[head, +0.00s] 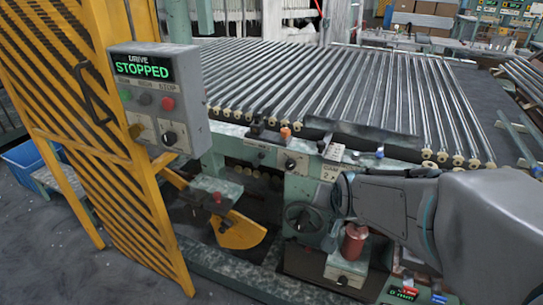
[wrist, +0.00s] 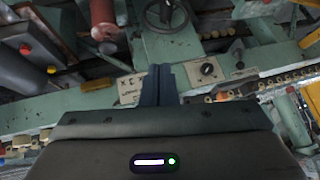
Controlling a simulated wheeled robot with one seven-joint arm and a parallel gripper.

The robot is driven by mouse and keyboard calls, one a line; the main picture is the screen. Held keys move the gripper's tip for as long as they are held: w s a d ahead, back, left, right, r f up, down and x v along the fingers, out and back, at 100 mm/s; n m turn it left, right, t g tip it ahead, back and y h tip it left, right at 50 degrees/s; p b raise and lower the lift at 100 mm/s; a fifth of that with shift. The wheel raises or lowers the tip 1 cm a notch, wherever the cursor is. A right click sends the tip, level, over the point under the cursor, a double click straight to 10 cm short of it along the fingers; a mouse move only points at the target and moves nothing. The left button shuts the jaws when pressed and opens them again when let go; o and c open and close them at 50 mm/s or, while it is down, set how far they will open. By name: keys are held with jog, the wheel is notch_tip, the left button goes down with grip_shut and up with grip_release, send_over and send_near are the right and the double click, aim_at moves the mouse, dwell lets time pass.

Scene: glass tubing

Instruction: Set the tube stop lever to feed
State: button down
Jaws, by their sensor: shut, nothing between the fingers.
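My gripper (wrist: 158,72) is shut and empty in the wrist view, with its dark fingers together over the machine's green front. Beside the fingertips are a pale lettered plate (wrist: 130,88) and a small panel with a black rotary knob (wrist: 208,68). In the head view my arm reaches in from the right and its end is at the machine front, but the fingertips are hard to make out. There, an orange knob (head: 285,132) stands above the plate with a dark knob (head: 290,163). I cannot tell which part is the tube stop lever, nor its setting.
A grey control box (head: 158,100) reads "DRIVE STOPPED" beside a yellow slatted guard (head: 85,120). Glass tubes (head: 330,85) lie across the bed behind. A handwheel (head: 303,217) and a red cylinder (head: 353,242) sit low on the front, close to my arm.

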jog(key=w+a+f+m+t+y+b, duration=0.2)
jog(key=w+a+f+m+t+b, duration=0.4)
jog(key=w+f+m+b, duration=0.2)
jog(key=w+a+f+m+t+y+b, duration=0.2)
jog(key=w+a+f+m+t+b, duration=0.3)
jog(key=w+f+m+t+b, duration=0.2)
jog(key=w+f+m+b, duration=0.1)
jog(key=w+m+b, duration=0.1)
jog(key=w, duration=0.1)
jog(key=shift+w+a+f+t, duration=0.15)
jog(key=shift+a+f+t, duration=0.15)
jog(key=shift+a, duration=0.1)
jog(key=shift+r, duration=0.1)
send_near(259, 159)
jog(key=w+d, duration=0.4)
jog(key=w+a+r, duration=0.1)
jog(key=w+a+r+b, duration=0.1)
jog(key=a, duration=0.1)
jog(key=shift+d+r, duration=0.1)
